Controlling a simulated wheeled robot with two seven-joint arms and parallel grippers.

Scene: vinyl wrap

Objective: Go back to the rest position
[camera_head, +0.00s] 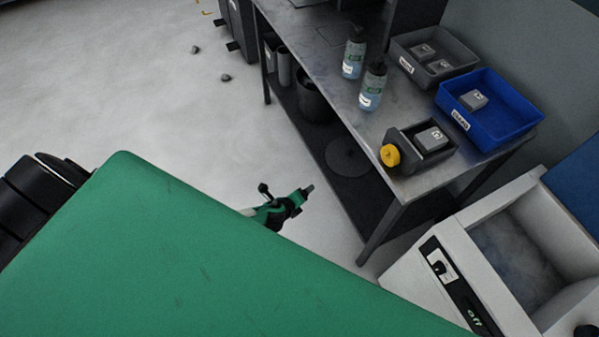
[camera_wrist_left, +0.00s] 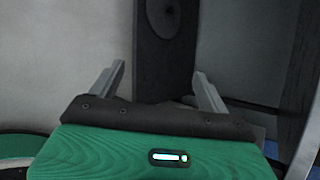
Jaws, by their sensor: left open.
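My left gripper (camera_head: 307,190) shows small beyond the large green part of my own body in the head view, with its green and black hand and grey fingers pointing up and right. It is over the floor, left of the metal table (camera_head: 330,70) and apart from it. In the left wrist view the gripper (camera_wrist_left: 160,78) has its two grey fingers spread apart, with nothing between them. My right gripper is not in view.
The table carries two bottles (camera_head: 354,58) (camera_head: 372,88), a grey bin (camera_head: 462,60), a blue bin (camera_head: 525,118) and a small dark box (camera_head: 440,158) with a yellow knob. A white machine (camera_head: 400,275) stands at lower right. The floor (camera_head: 120,80) at upper left is mostly clear.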

